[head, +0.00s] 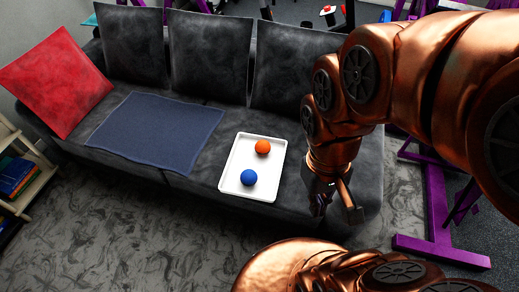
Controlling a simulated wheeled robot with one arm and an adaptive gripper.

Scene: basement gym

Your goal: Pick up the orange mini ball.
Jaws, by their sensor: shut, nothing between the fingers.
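The orange mini ball (263,147) rests in a white tray (233,160) on the seat of the dark grey sofa, toward the tray's back. A blue ball (248,177) lies in the same tray, nearer the front. My gripper (336,217) points down, to the right of the tray and apart from it, near the sofa's front edge. It is shut and empty. Both balls are in plain view.
A red cushion (55,82) leans at the far left. A shelf with books (15,178) stands left; a purple metal frame (440,248) stands right. Bare seat separates cloth and tray.

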